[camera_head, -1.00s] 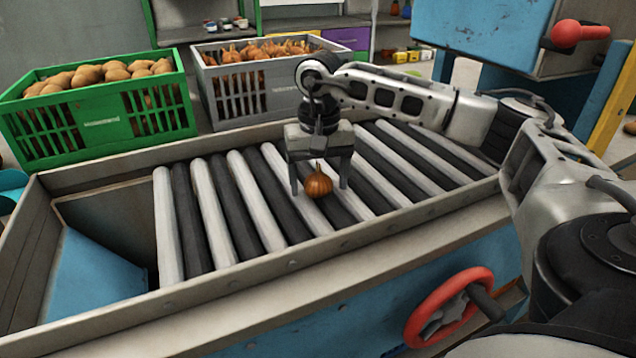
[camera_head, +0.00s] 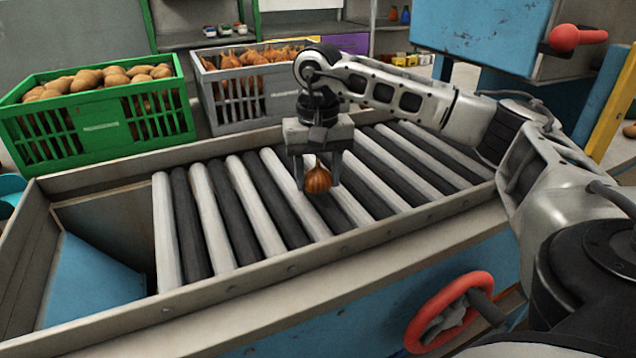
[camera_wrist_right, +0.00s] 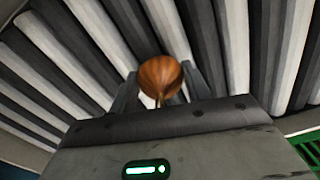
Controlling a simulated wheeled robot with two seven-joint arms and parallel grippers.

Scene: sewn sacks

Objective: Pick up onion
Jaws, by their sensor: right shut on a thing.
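A brown-orange onion (camera_head: 318,180) is between the fingers of my right gripper (camera_head: 319,178), over the striped roller bed (camera_head: 225,210). The gripper points down and is shut on the onion, with a finger on each side. In the right wrist view the onion (camera_wrist_right: 160,78) sits between both fingertips, its stem toward the gripper body. I cannot tell how far the onion is above the rollers. My left gripper is not in view.
A green crate of potatoes (camera_head: 60,145) stands behind the rollers at left. A grey crate of onions (camera_head: 215,115) stands beside it. Metal rails (camera_head: 400,222) border the rollers. An open chute (camera_head: 90,275) lies at the left end. A red handwheel (camera_head: 415,335) is at the front.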

